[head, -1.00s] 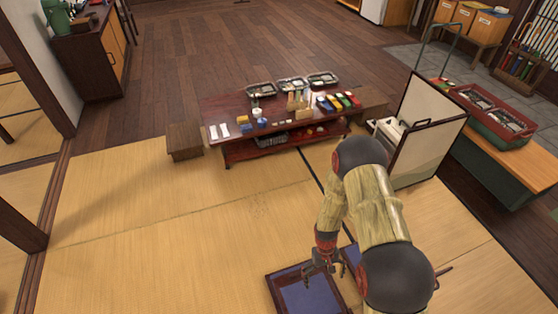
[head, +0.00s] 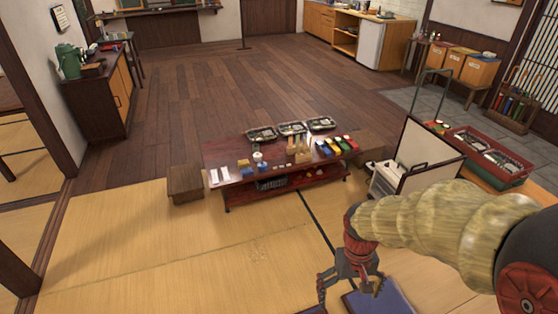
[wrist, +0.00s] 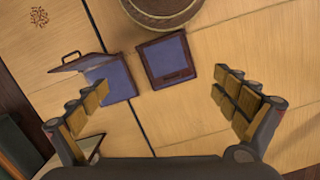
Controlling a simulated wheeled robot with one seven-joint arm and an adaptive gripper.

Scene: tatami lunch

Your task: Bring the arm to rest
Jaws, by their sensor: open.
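My gripper (head: 352,288) hangs at the lower right of the head view, over the tatami. Its fingers are spread, with nothing between them. In the wrist view my gripper (wrist: 165,105) is also open, one finger at each side. Below it on the mat lie two blue-lined trays: a dark-framed tray (wrist: 168,60) and a blue case with a raised frame or lid (wrist: 112,80). In the head view a blue surface (head: 385,300) shows partly behind my gripper.
A low red table (head: 225,185) with trays, boxes and small items stands ahead, a wooden stool (head: 185,184) at its left. A framed panel (head: 428,155) and a red crate (head: 505,170) stand at right. The left tatami (head: 130,240) is clear.

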